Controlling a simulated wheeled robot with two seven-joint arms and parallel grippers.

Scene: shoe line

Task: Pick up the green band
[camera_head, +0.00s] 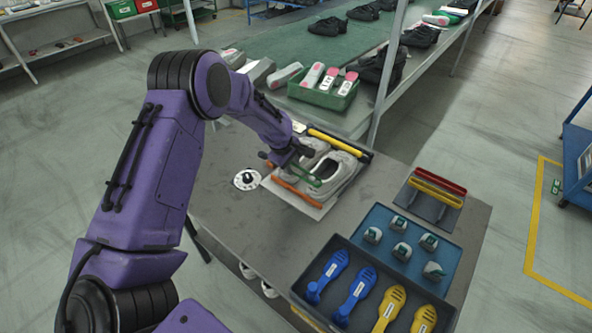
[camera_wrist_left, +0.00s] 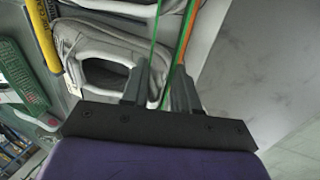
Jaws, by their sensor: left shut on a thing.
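The green band (camera_head: 312,180) is over the pair of light grey shoes (camera_head: 345,172) on the board on the table. It also shows in the left wrist view (camera_wrist_left: 182,45) as thin green strips running up from my fingers. My left gripper (camera_head: 290,160) is at the near left side of the shoes, low over the board. Its two dark fingers show in the left wrist view (camera_wrist_left: 160,88) and are shut on the green band. The fingertips partly hide where the band is gripped. My right gripper is not in view.
An orange bar (camera_head: 296,194) and a yellow bar (camera_head: 335,143) lie on either side of the shoes. A white disc (camera_head: 247,179) lies left of the board. A dark tray (camera_head: 343,252) with blue and yellow tools stands at the front right. Table between is clear.

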